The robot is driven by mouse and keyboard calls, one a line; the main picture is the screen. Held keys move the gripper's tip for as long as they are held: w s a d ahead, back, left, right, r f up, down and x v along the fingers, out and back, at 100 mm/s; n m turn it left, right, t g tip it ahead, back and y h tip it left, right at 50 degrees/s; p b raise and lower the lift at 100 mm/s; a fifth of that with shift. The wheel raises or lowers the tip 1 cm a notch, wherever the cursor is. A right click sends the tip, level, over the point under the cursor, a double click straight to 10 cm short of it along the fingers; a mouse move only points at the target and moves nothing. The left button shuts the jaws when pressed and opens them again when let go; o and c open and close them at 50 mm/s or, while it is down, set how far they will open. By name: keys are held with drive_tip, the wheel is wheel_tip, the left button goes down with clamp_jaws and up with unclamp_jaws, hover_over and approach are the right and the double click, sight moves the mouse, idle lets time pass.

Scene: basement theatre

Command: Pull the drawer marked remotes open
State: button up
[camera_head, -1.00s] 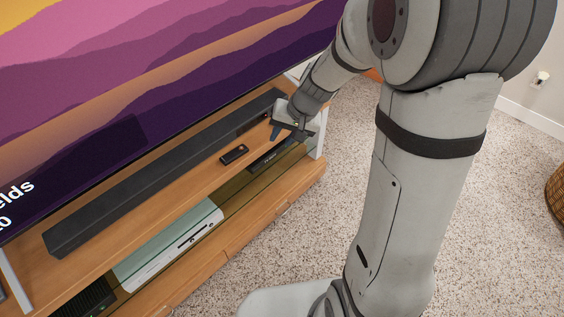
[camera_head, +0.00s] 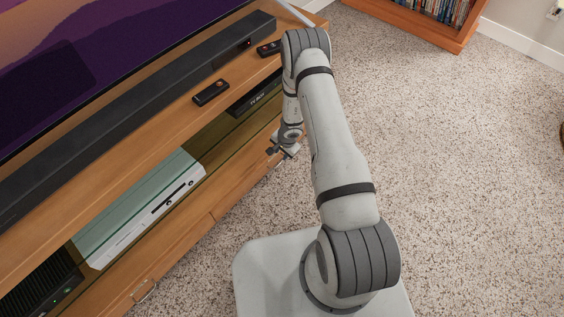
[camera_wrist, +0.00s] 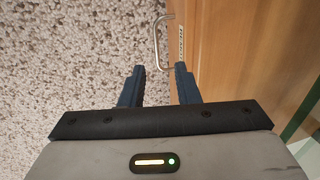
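In the wrist view, a wooden drawer front (camera_wrist: 222,45) is at the right, with a metal bar handle (camera_wrist: 158,42) standing out from it. A small white label (camera_wrist: 180,42) is beside the handle; its text is too small to read surely. In the head view, my gripper (camera_head: 284,150) is low in front of the right-hand drawer (camera_head: 240,188) of the wooden TV stand. That drawer appears closed. My arm hides part of the stand.
Another drawer handle (camera_head: 144,291) is at the stand's lower left. A white console (camera_head: 150,205) is on the open shelf, and a black remote (camera_head: 211,92) and soundbar (camera_head: 125,100) are on top. Carpet (camera_head: 450,190) to the right is clear. A bookcase (camera_head: 430,20) stands behind.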

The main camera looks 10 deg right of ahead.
sight(279, 164)
drive_tip(key=f, duration=0.3)
drive_tip(key=f+b, duration=0.1)
drive_tip(key=f, duration=0.1)
drive_tip(key=w+f, duration=0.1)
drive_tip(key=f, duration=0.2)
drive_tip(key=shift+a+f+b, duration=0.25)
drive_tip(key=shift+f+b, duration=0.05)
drive_tip(key=shift+b, duration=0.1)
drive_tip(key=shift+c, duration=0.6)
clamp_jaws()
